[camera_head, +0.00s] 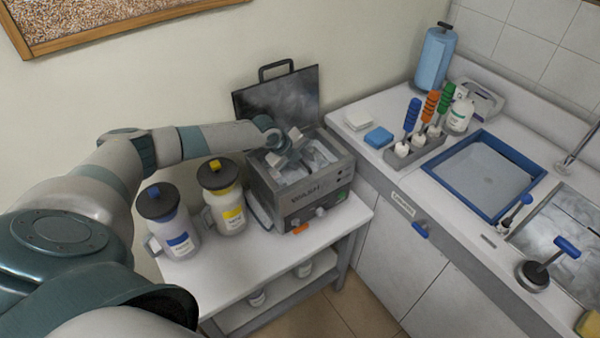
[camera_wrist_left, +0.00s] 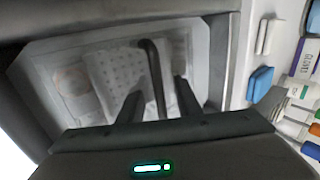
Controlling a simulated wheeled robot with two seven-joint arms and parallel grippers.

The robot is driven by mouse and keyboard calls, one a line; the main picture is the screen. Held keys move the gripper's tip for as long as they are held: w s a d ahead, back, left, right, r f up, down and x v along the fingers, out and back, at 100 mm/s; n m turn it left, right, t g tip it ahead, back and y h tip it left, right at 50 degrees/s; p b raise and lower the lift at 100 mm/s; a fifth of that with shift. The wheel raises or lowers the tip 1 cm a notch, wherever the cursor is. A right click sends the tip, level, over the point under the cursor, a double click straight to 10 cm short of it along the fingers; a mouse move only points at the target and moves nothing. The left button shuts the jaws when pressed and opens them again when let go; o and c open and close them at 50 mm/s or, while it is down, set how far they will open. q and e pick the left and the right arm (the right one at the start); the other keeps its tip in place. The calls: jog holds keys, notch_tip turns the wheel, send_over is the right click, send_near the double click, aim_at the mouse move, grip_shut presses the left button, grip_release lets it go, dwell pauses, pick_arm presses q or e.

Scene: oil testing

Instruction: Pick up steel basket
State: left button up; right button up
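The steel basket (camera_wrist_left: 113,68) shows in the left wrist view as a light perforated surface inside the bath. Its dark hooked handle (camera_wrist_left: 152,70) rises between my left gripper's two fingers (camera_wrist_left: 158,100). The fingers are apart, with gaps visible on both sides of the handle. In the head view my left gripper (camera_head: 285,158) is over the open top of the grey bath (camera_head: 308,200), at its left part. The gripper and wrist hide much of the basket there. My right gripper is not in view.
The bath's dark lid (camera_head: 280,103) stands open behind. A blue-label jug (camera_head: 170,222) and a yellow-label jug (camera_head: 225,205) stand left of the bath on the white table (camera_head: 200,284). On the right counter are a blue tray (camera_head: 478,215) and a rack of colored-handled tools (camera_head: 415,148).

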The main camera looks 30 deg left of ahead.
pick_arm(q)
jog(key=shift+w+f, duration=0.15)
jog(key=shift+f, duration=0.05)
dwell(0.3)
grip_shut()
jog(key=shift+r, duration=0.1)
jog(key=shift+r+b, duration=0.3)
jog(key=shift+r, duration=0.15)
notch_tip(320, 180, up, 17)
jog(key=b, duration=0.5)
